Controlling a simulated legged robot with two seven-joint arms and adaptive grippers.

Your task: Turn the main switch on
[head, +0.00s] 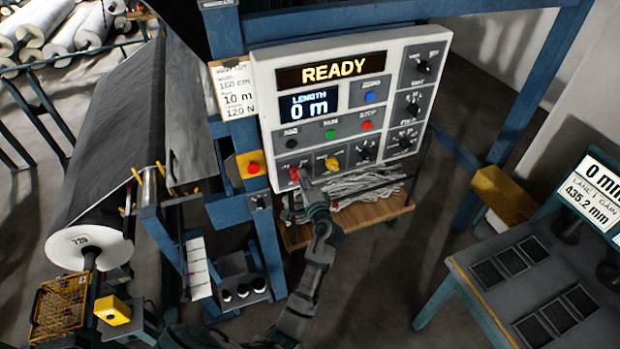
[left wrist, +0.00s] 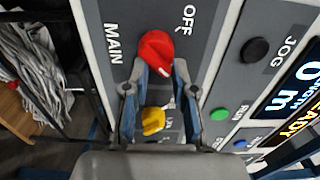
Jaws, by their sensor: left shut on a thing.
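The main switch is a red rotary knob (head: 295,173) at the lower left of the white control panel (head: 262,92). In the left wrist view the red knob (left wrist: 154,48) sits between the words MAIN and OFF. My left gripper (head: 303,184) reaches up to the panel from below. In the left wrist view the fingers of my left gripper (left wrist: 158,70) are shut on the red knob, one on each side. They hide part of it, and I cannot tell its exact pointing. My right gripper is not in view.
A yellow knob (head: 332,163) is just right of the red one. Black, green and red buttons lie above. The display (head: 332,70) reads READY, with length 0 m. A yellow box with a red button (head: 252,168) is at the panel's left.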

